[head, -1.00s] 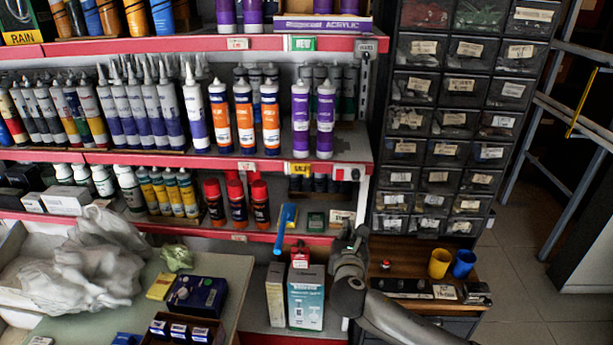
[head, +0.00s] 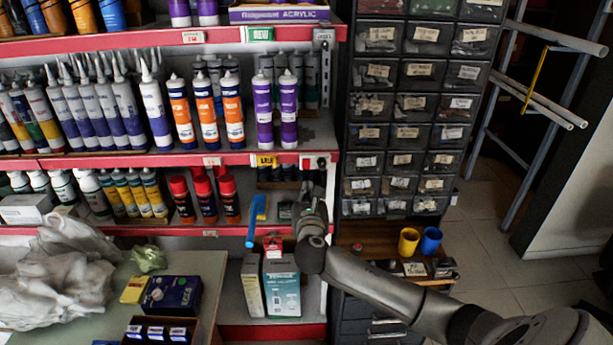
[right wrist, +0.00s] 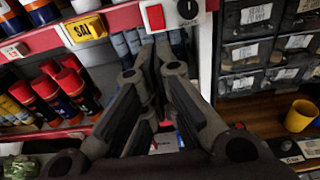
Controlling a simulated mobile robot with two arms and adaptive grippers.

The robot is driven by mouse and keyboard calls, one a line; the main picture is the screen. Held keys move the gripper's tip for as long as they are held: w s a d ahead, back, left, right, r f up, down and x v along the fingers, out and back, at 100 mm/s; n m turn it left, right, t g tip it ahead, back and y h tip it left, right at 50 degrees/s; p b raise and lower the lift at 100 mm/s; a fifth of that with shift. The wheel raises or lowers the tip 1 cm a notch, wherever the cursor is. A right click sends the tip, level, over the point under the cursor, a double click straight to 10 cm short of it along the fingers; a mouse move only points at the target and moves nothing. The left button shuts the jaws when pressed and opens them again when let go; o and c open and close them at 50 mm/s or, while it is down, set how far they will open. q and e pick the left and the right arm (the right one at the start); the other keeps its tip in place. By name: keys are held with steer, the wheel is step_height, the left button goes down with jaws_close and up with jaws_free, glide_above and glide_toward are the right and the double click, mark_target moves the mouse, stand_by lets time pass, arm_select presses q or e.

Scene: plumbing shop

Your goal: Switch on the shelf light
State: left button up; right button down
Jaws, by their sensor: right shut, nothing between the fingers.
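A white switch plate (head: 329,163) is fixed to the right end of the red shelf edge, below the orange and purple tubes. In the right wrist view a red rocker switch (right wrist: 155,17) and a round black knob (right wrist: 188,9) sit side by side on it. I cannot tell how the rocker is set or whether a light is on. My right gripper (head: 312,190) is just below the plate in the head view, pointing up. In the right wrist view the gripper (right wrist: 157,48) is shut and empty, its tips below the rocker, with no contact visible. My left gripper is not in view.
Red-capped cans (head: 204,198) and a blue stick-like item (head: 256,220) are left of my right gripper. Boxes (head: 281,288) stand below it. A drawer cabinet (head: 403,130) is close on the right, with yellow (head: 409,240) and blue (head: 431,240) cups on a wooden top.

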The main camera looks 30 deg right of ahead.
mark_target(306, 164)
steer(key=p+x, duration=0.1)
steer(key=x, duration=0.8)
steer(key=shift+w+d+t+b, duration=0.15)
steer(key=shift+t+b, duration=0.15)
steer(key=shift+b, duration=0.45)
steer(key=shift+f, duration=0.15)
